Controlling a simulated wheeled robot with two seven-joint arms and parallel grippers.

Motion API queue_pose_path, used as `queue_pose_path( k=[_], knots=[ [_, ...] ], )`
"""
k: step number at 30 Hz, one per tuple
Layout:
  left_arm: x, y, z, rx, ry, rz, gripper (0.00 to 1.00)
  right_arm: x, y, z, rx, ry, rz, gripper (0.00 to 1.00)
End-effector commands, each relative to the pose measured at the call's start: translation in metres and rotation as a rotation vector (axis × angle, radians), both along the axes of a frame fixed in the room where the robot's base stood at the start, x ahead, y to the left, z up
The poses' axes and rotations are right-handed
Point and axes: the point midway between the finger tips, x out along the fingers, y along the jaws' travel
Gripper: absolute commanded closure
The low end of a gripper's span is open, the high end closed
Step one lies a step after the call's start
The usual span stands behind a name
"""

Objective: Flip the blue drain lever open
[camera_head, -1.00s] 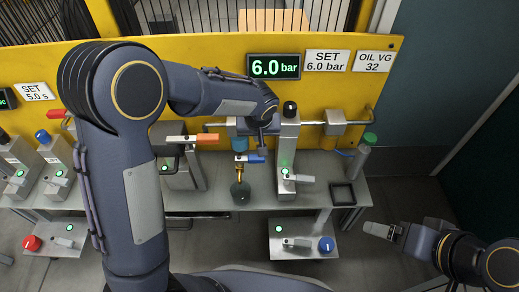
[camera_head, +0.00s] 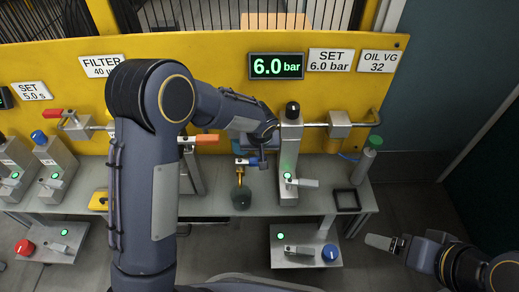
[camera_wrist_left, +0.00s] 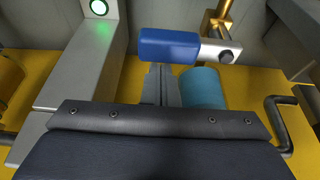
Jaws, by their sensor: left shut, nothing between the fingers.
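The blue drain lever (camera_head: 244,161) sits on a brass drain valve (camera_head: 240,176) below the yellow panel. Its handle lies roughly horizontal, pointing sideways. In the left wrist view the blue grip (camera_wrist_left: 168,46) lies across the picture, with its silver stem leading right to the brass fitting (camera_wrist_left: 221,18). My left gripper (camera_head: 263,161) is at the right end of the lever in the head view. Its narrow closed fingers (camera_wrist_left: 160,82) reach to the blue grip's edge; I cannot tell whether they touch. My right gripper (camera_head: 381,243) is far off at the lower right, its jaws unclear.
A light blue cylinder (camera_wrist_left: 203,88) stands beside my left fingers. A grey upright block (camera_head: 288,160) with a green light is close to the right of the lever. An orange-handled lever (camera_head: 206,139) is to the left. A dark round-bottomed part (camera_head: 241,198) hangs under the valve.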

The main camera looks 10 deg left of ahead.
Motion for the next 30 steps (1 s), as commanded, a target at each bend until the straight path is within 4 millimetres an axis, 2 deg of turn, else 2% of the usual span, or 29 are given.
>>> queue_pose_path(
  k=[11,30],
  knots=[
    [-0.0007,-0.0002,0.0006,0.000,0.000,-0.009,1.00,0.0000,-0.0001,0.0007,0.000,0.000,0.000,0.17],
    [-0.0097,-0.0041,0.0006,-0.001,0.002,-0.152,1.00,0.0000,0.0000,0.0040,0.000,0.000,0.000,0.17]
  ],
)
